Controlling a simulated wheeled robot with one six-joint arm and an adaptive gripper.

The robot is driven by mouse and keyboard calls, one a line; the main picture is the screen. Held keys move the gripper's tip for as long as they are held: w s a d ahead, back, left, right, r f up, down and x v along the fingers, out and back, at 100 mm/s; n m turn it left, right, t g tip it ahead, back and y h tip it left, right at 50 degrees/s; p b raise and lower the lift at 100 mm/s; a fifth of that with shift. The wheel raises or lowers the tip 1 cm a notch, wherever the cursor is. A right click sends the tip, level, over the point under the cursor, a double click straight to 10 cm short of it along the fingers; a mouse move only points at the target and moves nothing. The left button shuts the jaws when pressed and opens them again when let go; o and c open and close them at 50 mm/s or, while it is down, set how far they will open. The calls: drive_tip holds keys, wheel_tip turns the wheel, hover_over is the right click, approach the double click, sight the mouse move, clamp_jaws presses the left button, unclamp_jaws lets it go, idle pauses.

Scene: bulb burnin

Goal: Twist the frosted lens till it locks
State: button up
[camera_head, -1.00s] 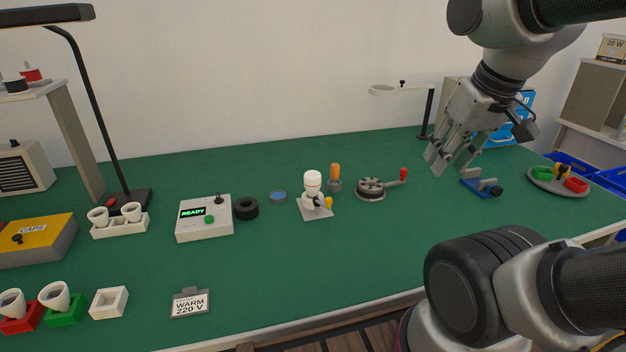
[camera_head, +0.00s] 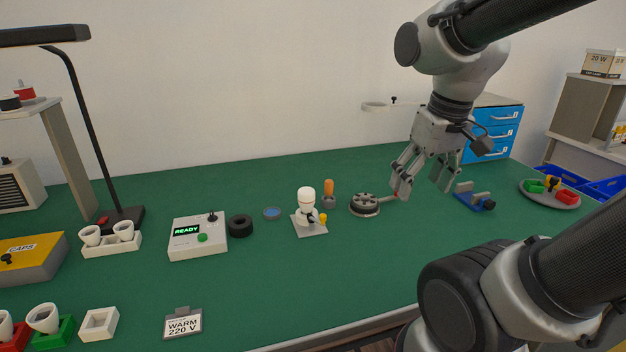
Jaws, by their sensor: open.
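A white frosted lens or cap (camera_head: 306,193) sits upright on top of a small white fixture on a grey base plate (camera_head: 310,231) in the middle of the bench. A yellow knob (camera_head: 323,219) is at the fixture's right side. I cannot tell how far the frosted part is turned. My gripper (camera_head: 424,188) is open and empty, fingers pointing down, in the air to the right of the fixture and well apart from it.
A control box (camera_head: 197,236) reading READY, a black ring (camera_head: 240,226) and a blue disc (camera_head: 272,213) stand left of the fixture. An orange-topped tool (camera_head: 328,190) is just behind it. A blue vise (camera_head: 475,197) is at right. The bench front is mostly clear.

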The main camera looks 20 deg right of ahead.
drive_tip(key=w+a+f+m+g, duration=0.2)
drive_tip(key=w+a+f, duration=0.15)
drive_tip(key=w, duration=0.35)
drive_tip(key=m+t+y, duration=0.2)
drive_tip(key=m+t, duration=0.2)
drive_tip(key=m, duration=2.3)
hover_over(308, 191)
drive_tip(key=s+d, duration=0.2)
wheel_tip(308, 191, down, 8)
drive_tip(key=shift+g, duration=0.3)
drive_tip(key=x, duration=0.7)
drive_tip(key=shift+w+a, duration=0.1)
drive_tip(key=shift+a, duration=0.25)
drive_tip(key=c, duration=1.1)
drive_tip(key=shift+m, duration=0.3)
